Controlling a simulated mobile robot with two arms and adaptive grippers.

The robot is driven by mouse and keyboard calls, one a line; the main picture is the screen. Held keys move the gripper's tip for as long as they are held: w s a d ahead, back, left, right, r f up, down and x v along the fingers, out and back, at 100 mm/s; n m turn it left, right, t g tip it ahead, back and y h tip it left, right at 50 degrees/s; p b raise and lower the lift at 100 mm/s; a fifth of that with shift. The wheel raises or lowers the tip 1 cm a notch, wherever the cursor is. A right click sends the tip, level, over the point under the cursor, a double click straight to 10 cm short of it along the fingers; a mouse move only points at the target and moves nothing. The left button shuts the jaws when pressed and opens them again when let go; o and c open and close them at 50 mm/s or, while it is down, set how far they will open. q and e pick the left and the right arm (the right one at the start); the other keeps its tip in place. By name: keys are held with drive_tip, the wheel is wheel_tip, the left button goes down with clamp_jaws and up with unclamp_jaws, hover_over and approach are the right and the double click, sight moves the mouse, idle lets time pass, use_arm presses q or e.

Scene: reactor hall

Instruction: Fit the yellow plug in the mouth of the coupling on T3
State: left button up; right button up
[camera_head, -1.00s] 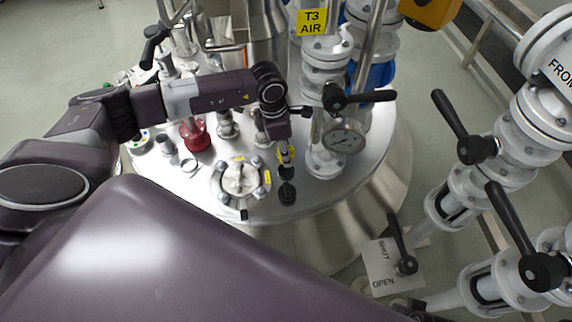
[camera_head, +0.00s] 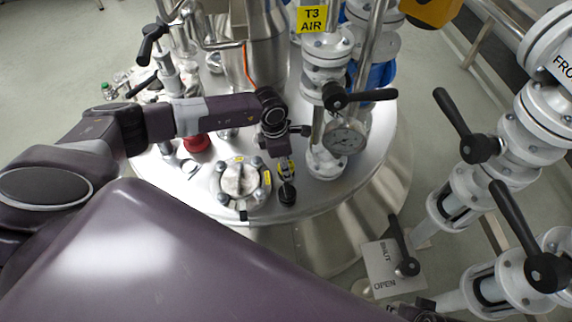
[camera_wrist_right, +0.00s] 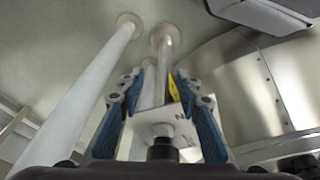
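My left gripper (camera_head: 284,162) is above the T3 vessel top, small and partly hidden by its own wrist. It appears shut on the yellow plug (camera_head: 286,169), of which only a small patch shows. A black round fitting (camera_head: 287,194), which looks like the coupling, is just below the plug in the picture. I cannot tell whether the plug touches it, and its mouth is not clearly visible. In the right wrist view my right gripper (camera_wrist_right: 160,110) has its blue-padded fingers apart, with a black knob (camera_wrist_right: 162,150) showing between them.
A bolted round flange (camera_head: 240,180) is left of the black fitting. A SHUT/OPEN plate (camera_head: 384,262) with a black lever (camera_head: 401,240) is lower right. A red-based fitting (camera_head: 197,142) is at left.

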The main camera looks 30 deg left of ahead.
drive_tip(key=shift+r, duration=0.1)
use_arm(q)
drive_tip(key=o, duration=1)
drive_tip(key=shift+o, duration=0.7)
use_arm(e)
drive_tip(key=shift+r, duration=0.2)
use_arm(q)
drive_tip(key=shift+f, duration=0.1)
